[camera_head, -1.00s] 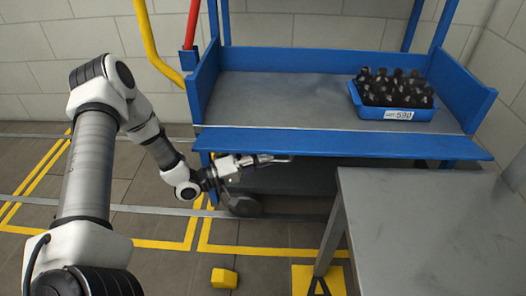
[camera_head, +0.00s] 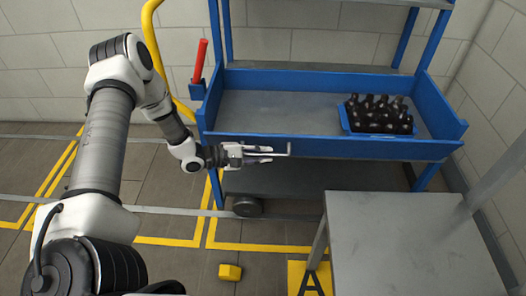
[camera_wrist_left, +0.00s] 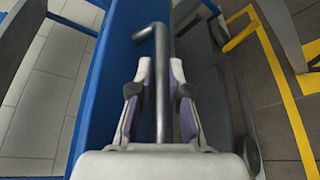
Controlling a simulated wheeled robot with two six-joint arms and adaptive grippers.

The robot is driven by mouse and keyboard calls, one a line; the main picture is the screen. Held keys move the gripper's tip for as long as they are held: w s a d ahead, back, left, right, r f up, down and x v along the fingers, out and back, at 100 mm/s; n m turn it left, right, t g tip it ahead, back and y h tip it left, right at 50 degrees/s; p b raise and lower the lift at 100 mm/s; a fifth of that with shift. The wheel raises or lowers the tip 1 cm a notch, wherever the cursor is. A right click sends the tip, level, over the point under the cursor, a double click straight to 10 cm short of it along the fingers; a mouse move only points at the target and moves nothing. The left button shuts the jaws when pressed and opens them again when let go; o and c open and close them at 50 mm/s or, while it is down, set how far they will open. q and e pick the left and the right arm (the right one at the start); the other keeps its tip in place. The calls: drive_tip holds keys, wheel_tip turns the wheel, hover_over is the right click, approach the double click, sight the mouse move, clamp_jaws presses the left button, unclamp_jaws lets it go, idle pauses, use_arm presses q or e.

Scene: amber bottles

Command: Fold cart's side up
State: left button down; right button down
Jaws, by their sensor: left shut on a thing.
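The blue cart's front side (camera_head: 350,150) now stands up as a wall along the near edge of the cart's grey deck (camera_head: 275,112). My left gripper (camera_head: 262,154) is in front of that side, near its left part. It is shut on a bent metal rod (camera_wrist_left: 158,75), whose hooked end points left toward the blue side in the left wrist view (camera_wrist_left: 105,100). The rod also shows in the head view (camera_head: 280,155). I cannot tell whether the rod touches the side. My right gripper is not in view.
A blue crate of dark bottles (camera_head: 378,118) stands on the deck's right part. A grey table (camera_head: 410,245) fills the lower right. A yellow block (camera_head: 230,272) lies on the floor. A red handle (camera_head: 200,62) and yellow rail (camera_head: 150,40) are at the cart's left.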

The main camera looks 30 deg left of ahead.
sight(263, 141)
use_arm(q)
drive_tip(key=shift+w+a+r+p, duration=0.5)
drive_tip(key=shift+w+r+p, duration=0.25)
drive_tip(key=shift+r, duration=0.15)
drive_tip(key=shift+w+a+r+p, duration=0.25)
drive_tip(key=shift+w+a+p, duration=0.1)
drive_tip(key=shift+w, duration=0.25)
drive_tip(key=c, duration=1.4)
unclamp_jaws()
drive_tip(key=v, duration=1.2)
drive_tip(key=shift+f, duration=0.1)
